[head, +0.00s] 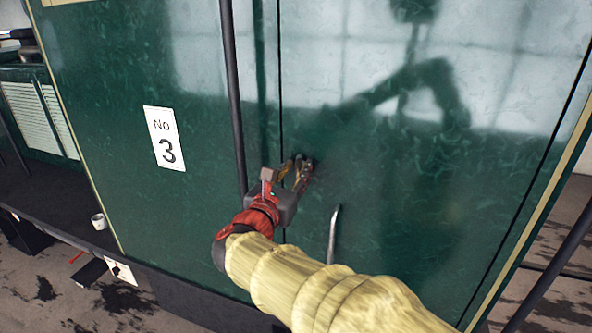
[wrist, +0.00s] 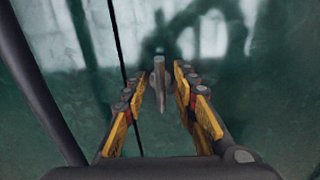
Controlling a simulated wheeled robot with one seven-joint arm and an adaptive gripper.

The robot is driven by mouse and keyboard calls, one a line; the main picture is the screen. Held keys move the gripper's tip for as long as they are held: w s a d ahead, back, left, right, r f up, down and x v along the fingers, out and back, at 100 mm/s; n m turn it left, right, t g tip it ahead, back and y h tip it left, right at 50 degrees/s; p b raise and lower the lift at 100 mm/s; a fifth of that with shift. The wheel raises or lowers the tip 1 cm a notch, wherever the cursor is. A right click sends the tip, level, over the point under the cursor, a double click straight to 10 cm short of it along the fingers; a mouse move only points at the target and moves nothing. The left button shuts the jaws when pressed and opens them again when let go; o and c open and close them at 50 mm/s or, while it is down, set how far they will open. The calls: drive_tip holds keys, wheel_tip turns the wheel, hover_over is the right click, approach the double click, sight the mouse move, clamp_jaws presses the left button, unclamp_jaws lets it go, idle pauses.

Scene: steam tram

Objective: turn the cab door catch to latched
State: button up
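The cab door catch (wrist: 160,86) is a small grey metal lever on the dark green door (head: 420,190), just right of a vertical seam. In the wrist view it appears upright. My gripper (wrist: 160,75) is open, with its yellow fingers on either side of the catch and a visible gap on both sides. In the head view my gripper (head: 299,172) is close to the door, and its fingers largely hide the catch. I cannot tell from these views whether the catch is latched.
A dark vertical rail (head: 233,95) stands just left of my gripper. A slim grey handle (head: 333,234) is on the door below it. A "No 3" plate (head: 165,138) is on the green panel to the left. The glossy door shows my arm's reflection.

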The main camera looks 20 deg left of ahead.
drive_tip(key=shift+c, duration=1.1)
clamp_jaws()
